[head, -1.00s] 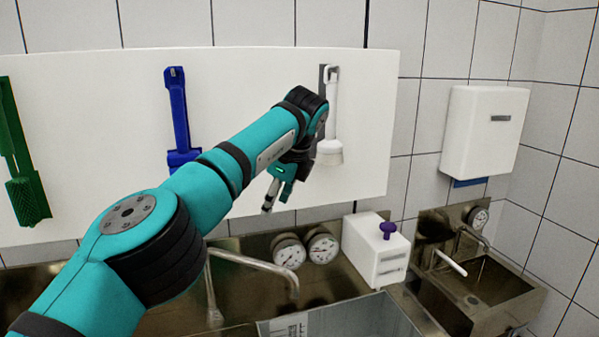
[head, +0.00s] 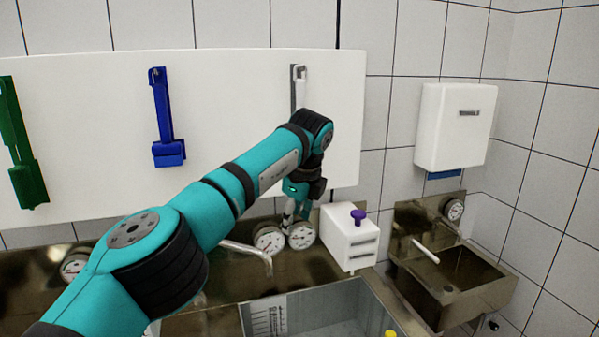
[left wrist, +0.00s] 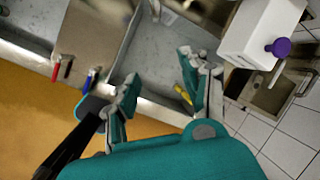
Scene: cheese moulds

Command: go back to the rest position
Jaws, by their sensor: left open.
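My left arm reaches in from the left in the head view. My left gripper (head: 290,213) hangs at its end, pointing down in front of the gauges, below the white brush. In the left wrist view my left gripper (left wrist: 165,100) shows two teal fingers spread apart, with nothing between them. Below it lies a grey sink basin (left wrist: 150,60) with a yellow object (left wrist: 187,95) in it. My right gripper is in neither view.
A white board (head: 230,90) carries a green brush (head: 22,170), a blue brush (head: 163,120) and a white brush (head: 300,90). A white box with a purple knob (head: 350,240) stands right of the gripper. A small sink (head: 460,280) and a white dispenser (head: 455,125) are further right.

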